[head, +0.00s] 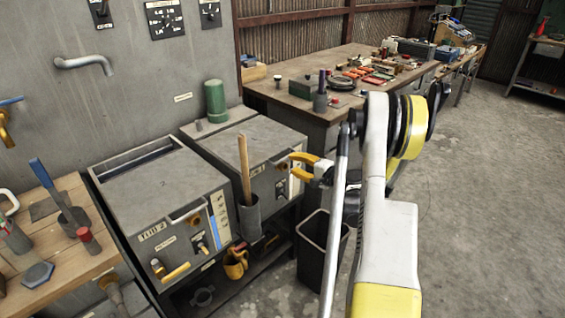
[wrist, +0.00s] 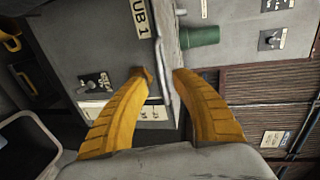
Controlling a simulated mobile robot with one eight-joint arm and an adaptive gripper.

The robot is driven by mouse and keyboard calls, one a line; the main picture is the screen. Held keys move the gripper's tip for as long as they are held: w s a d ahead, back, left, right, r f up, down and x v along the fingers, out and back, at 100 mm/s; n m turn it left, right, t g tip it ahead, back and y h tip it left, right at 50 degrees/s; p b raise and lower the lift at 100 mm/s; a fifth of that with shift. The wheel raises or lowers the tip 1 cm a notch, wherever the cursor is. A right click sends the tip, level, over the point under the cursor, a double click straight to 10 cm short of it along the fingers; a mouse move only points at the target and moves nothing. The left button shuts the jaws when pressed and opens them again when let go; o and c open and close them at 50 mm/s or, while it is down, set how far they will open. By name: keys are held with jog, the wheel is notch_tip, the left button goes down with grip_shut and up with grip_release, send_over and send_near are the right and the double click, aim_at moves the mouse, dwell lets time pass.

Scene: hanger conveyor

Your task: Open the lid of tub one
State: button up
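Tub one (head: 262,180) is the right-hand grey metal tub in the head view; part of its label, "UB 1" (wrist: 142,15), shows in the wrist view. Its flat grey lid (head: 250,140) is down. My gripper (head: 292,165) is at the tub's front upper edge, near the lid's right front corner. In the wrist view my two yellow fingers (wrist: 163,74) are apart. The lid's front lip (wrist: 170,50) runs into the gap between them. I cannot tell whether either finger touches it. Nothing is clearly clamped.
The second tub (head: 165,210) stands to the left, with an open slot at its back. A holder with a wooden handle (head: 244,170) stands before the tubs. A green cylinder (head: 215,101) stands behind tub one. A dark bin (head: 322,245) is below my gripper. Floor at right is clear.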

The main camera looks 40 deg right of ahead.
aim_at(283, 160)
jog(key=b+x, duration=0.1)
jog(key=x, duration=0.5)
jog(key=shift+w+b, duration=0.1)
jog(key=shift+b, duration=0.2)
grip_shut()
